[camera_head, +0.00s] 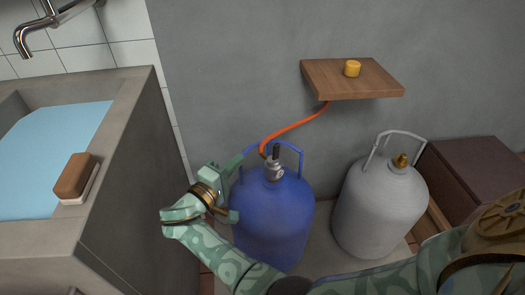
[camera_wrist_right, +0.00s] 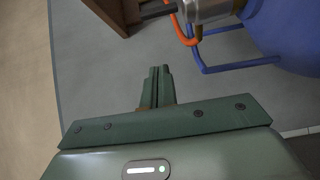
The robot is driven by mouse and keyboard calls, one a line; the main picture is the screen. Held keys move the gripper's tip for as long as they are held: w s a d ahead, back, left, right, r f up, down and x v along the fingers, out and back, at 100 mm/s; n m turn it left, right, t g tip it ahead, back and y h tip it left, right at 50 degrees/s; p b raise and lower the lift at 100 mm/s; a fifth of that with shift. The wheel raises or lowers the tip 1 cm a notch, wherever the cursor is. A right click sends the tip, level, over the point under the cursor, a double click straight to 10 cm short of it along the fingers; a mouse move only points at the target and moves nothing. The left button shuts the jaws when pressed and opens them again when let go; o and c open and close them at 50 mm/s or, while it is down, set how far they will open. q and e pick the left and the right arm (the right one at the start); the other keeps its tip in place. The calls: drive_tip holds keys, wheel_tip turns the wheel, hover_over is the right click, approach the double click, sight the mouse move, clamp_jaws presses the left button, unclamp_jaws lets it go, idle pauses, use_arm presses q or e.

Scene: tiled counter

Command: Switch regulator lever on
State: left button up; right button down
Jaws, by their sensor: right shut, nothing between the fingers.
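The blue gas bottle (camera_head: 272,222) stands upright on the floor against the wall, with a blue handle frame on top. The silver regulator (camera_head: 274,171) sits on its valve, and its dark lever (camera_head: 276,152) points upward. In the right wrist view, the regulator (camera_wrist_right: 207,10) and lever (camera_wrist_right: 158,8) are at the top edge, partly cut off. My right gripper (camera_head: 239,158) is left of the regulator, beside the blue handle. It is shut and empty; its closed fingers (camera_wrist_right: 160,72) show apart from the lever. My left gripper is not in view.
An orange hose (camera_head: 295,128) runs from the regulator to the wooden shelf (camera_head: 335,78), which bears a yellow knob (camera_head: 352,68). A grey gas bottle (camera_head: 375,215) stands at right. A sink counter (camera_head: 110,150) with a brush (camera_head: 75,178) is at left.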

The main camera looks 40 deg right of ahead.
sight(276, 152)
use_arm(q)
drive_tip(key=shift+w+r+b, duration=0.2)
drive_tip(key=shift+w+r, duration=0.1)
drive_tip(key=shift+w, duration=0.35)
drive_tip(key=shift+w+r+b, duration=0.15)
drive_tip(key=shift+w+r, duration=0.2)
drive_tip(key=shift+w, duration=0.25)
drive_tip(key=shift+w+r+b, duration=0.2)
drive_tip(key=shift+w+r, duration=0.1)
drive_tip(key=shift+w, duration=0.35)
use_arm(e)
drive_tip(key=shift+s+d, duration=0.2)
drive_tip(key=shift+d, duration=1.35)
drive_tip(key=shift+s+d, duration=0.15)
drive_tip(key=shift+d, duration=1.45)
drive_tip(key=shift+s+d, duration=0.2)
drive_tip(key=shift+d, duration=1.35)
drive_tip(key=shift+f, duration=0.1)
